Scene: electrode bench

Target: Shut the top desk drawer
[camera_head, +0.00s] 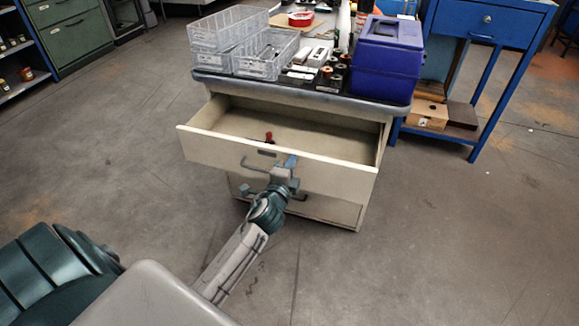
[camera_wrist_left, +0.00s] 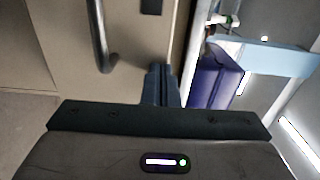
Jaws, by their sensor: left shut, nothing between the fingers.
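The top desk drawer (camera_head: 340,178) is pulled well out of the beige desk, and its inside shows from above. Its grey bar handle (camera_head: 255,164) is on the front panel; the handle (camera_wrist_left: 98,38) also shows in the left wrist view, left of my fingers. My left gripper (camera_head: 290,160) is at the drawer's front panel, just right of the handle. Its fingers (camera_wrist_left: 160,85) are shut with nothing between them, pointing at the panel (camera_wrist_left: 140,50). I cannot tell whether the tips touch it. My right gripper is not in view.
A small red item (camera_head: 268,137) shows at the drawer. Clear bins (camera_head: 265,55) and a blue-purple box (camera_head: 388,60) stand on the desktop. A lower drawer is under the top one. A blue workbench (camera_head: 490,20) stands to the right. Floor around the desk is clear.

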